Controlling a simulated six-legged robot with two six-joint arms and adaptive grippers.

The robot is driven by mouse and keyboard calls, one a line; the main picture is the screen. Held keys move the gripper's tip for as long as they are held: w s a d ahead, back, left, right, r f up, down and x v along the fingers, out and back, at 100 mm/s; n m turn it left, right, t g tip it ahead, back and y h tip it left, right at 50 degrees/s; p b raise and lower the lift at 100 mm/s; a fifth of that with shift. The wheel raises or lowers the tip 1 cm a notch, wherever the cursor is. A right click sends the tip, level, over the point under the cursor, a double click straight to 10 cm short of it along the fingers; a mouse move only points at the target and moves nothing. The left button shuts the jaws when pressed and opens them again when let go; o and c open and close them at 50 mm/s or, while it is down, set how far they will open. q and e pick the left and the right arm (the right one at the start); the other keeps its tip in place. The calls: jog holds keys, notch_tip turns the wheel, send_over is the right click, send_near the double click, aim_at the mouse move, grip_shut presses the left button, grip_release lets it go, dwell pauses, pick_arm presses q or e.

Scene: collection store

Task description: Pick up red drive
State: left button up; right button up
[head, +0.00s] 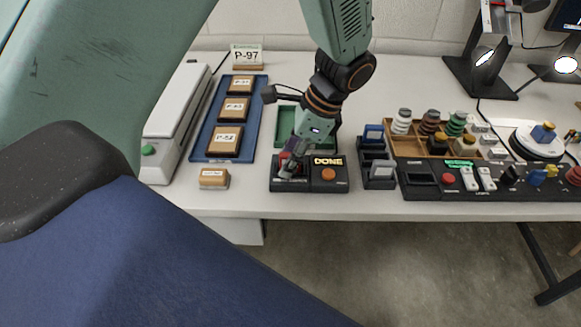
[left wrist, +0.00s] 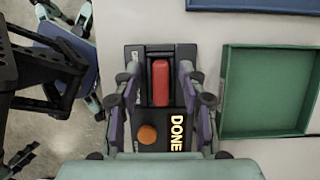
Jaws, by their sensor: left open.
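The red drive (left wrist: 160,82) sits in a slot of the black dock (left wrist: 150,54) in the left wrist view. The dock has an orange button (left wrist: 147,134) and a lit DONE sign (left wrist: 177,132). My left gripper (left wrist: 160,95) is open, with one finger on each side of the drive; whether they touch it I cannot tell. In the head view my left gripper (head: 288,170) reaches down over the left part of the dock (head: 328,187) and hides most of the drive (head: 285,157). My right gripper does not show.
A green tray (head: 287,141) lies behind the dock. A blue tray (head: 248,107) with several labelled blocks lies to the left, with a small tan block (head: 214,179) in front. A rack (head: 379,183) and a black control panel (head: 420,193) stand to the right.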

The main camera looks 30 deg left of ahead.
pick_arm(q)
jog(key=shift+a+f, duration=0.1)
jog(key=shift+a, duration=0.05)
jog(key=shift+d, duration=0.25)
jog(key=shift+c, duration=1.2)
jog(key=shift+a, duration=0.15)
jog(key=c, duration=0.4)
grip_shut()
